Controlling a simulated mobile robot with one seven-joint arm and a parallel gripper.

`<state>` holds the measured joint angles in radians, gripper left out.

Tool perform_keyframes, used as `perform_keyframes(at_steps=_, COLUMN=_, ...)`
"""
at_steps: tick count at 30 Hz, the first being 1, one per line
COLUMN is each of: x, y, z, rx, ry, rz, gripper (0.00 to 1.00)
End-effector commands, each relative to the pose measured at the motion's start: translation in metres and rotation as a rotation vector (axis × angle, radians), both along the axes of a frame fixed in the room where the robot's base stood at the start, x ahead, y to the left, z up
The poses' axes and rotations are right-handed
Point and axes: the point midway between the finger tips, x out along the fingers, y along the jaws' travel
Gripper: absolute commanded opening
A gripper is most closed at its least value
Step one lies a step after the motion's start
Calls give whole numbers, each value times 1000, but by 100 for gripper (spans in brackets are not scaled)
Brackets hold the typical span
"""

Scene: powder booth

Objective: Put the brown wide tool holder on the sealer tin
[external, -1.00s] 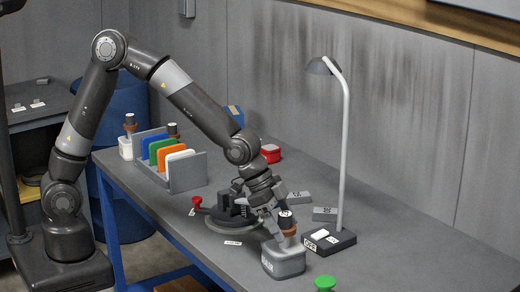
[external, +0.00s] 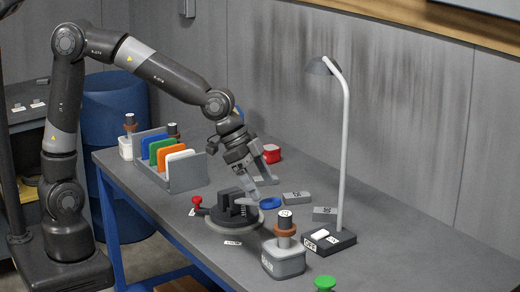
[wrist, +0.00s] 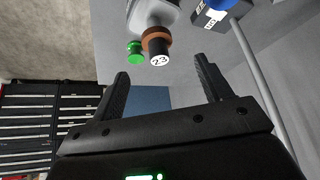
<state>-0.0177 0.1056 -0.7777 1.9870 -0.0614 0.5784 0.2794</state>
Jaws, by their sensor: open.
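The brown wide tool holder (external: 284,230) has a brown collar and a dark cap marked 23. It stands upright on top of the grey, labelled container that I take for the sealer tin (external: 284,262), near the table's front right. In the wrist view the brown holder (wrist: 157,34) and part of the grey tin (wrist: 150,12) show at the top, beyond the fingertips. My gripper (external: 259,183) is open and empty, up and left of the holder and apart from it. Its two fingers (wrist: 163,72) are spread in the wrist view, with nothing between them.
A green knob (external: 325,283) is in front. A rack of coloured panels (external: 187,174) stands at the back left.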

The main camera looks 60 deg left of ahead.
Motion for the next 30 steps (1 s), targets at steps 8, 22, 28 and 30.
perform_keyframes(at_steps=8, x=-4, y=115, z=18, rx=120, ry=-44, rz=250, gripper=71)
perform_keyframes(at_steps=22, x=-104, y=327, z=49, rx=90, ry=-24, rz=816, gripper=71)
perform_keyframes(at_steps=28, x=-143, y=364, z=42, rx=22, ry=11, rz=943, gripper=71)
perform_keyframes(at_steps=30, x=-149, y=369, z=40, rx=10, ry=19, rz=962, gripper=71)
